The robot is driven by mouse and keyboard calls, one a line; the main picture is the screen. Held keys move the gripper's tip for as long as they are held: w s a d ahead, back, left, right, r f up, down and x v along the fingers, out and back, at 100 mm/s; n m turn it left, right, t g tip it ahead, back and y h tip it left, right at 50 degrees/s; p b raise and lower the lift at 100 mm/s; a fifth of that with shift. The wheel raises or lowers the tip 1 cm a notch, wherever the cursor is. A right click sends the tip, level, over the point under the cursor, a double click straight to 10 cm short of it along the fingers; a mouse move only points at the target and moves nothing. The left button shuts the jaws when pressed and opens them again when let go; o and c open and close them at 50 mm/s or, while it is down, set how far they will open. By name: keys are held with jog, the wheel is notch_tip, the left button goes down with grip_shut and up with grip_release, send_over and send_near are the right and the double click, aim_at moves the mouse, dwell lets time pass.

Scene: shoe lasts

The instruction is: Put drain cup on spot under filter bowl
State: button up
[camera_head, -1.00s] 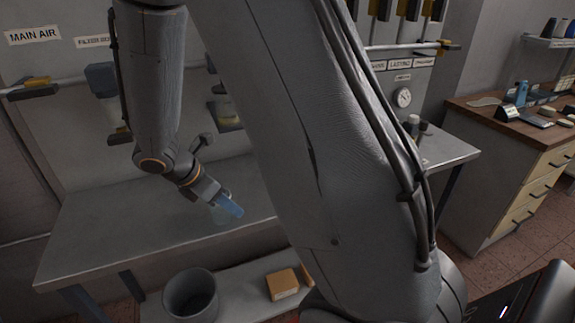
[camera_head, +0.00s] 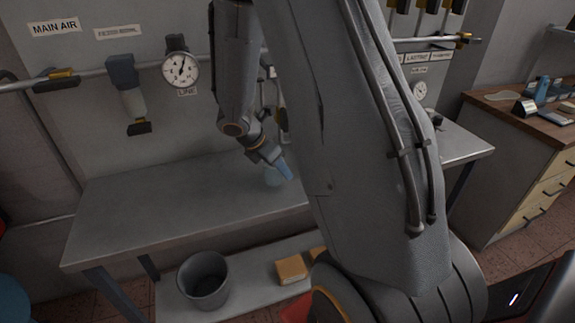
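A small, pale, see-through cup (camera_head: 272,179), which looks like the drain cup, is at the blue fingers of my gripper (camera_head: 283,171). My gripper points down and to the right and appears shut on the cup, over the right part of the grey bench (camera_head: 150,212). The far finger's contact is hard to see. The filter bowl (camera_head: 134,102) is a cloudy cylinder under a dark blue head on the wall pipe, to the left of my gripper. A black fitting is at its bottom. No marked spot is distinguishable on the bench below it.
A round gauge (camera_head: 181,70) hangs from the pipe right of the filter bowl. The bench's left part is clear. A grey bucket (camera_head: 203,281) and a tan box (camera_head: 291,269) stand on the lower shelf. My arm hides the bench's middle right.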

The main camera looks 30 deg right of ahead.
jog(key=d, duration=0.2)
jog(key=d+p, duration=0.1)
jog(key=shift+w+d+f, duration=0.2)
jog(key=shift+d+f, duration=0.05)
jog(key=shift+d, duration=0.1)
jog(key=shift+a+f, duration=0.1)
jog(key=shift+f, duration=0.4)
jog(key=shift+f, duration=0.15)
jog(key=o, duration=1)
